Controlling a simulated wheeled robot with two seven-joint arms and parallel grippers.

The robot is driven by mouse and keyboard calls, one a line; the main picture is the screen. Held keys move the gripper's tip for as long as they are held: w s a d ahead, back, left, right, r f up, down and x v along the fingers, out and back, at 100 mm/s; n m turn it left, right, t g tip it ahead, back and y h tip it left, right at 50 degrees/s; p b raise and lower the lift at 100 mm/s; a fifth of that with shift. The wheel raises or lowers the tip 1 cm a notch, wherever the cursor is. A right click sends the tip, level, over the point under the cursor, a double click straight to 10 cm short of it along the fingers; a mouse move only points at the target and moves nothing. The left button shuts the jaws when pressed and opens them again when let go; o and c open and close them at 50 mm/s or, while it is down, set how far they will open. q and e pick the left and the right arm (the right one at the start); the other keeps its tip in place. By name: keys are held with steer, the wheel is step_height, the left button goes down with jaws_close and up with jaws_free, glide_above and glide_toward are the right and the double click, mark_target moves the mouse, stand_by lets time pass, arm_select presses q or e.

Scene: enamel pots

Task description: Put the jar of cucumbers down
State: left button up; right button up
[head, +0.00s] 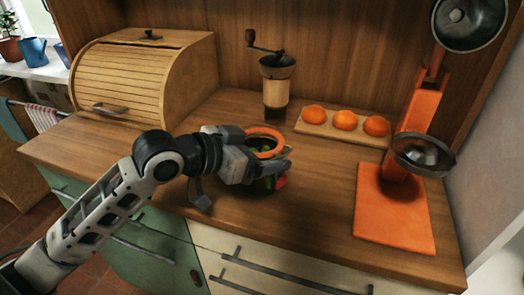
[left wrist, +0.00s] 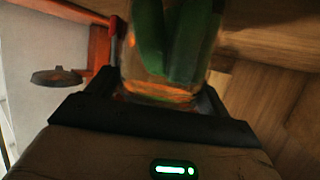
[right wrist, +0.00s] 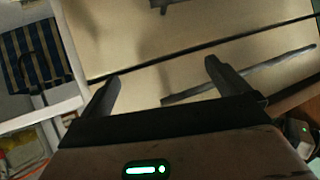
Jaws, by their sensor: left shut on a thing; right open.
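The jar of cucumbers (head: 264,145) is glass with an orange rim and green contents, at the middle of the wooden counter (head: 310,205) in the head view. My left gripper (head: 268,172) is shut on the jar, its fingers around the sides and hiding much of the body. In the left wrist view the jar (left wrist: 172,45) stands between the fingers, with green cucumbers inside. I cannot tell whether its base touches the counter. My right gripper (right wrist: 165,80) is open and empty, in front of pale drawer fronts; it is not in the head view.
A wooden bread box (head: 145,75) stands at the back left, and a coffee grinder (head: 277,85) behind the jar. A board (head: 330,130) holds three oranges. An orange stand (head: 395,225) with metal pans is at the right. Counter between jar and stand is clear.

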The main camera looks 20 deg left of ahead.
arm_select(q)
steer(key=shift+r, duration=0.25)
steer(key=shift+f, duration=0.15)
steer(key=o, duration=1.8)
steer(key=shift+f, duration=0.15)
steer(key=shift+c, duration=0.2)
steer(key=shift+s+a+r, duration=0.1)
steer(key=shift+s+r, duration=0.05)
steer(key=shift+r, duration=0.05)
steer(key=v, duration=1.1)
steer(key=shift+s+a+b, duration=0.2)
steer(key=shift+s+b, duration=0.1)
steer(key=shift+b, duration=0.05)
steer(key=shift+r, duration=0.1)
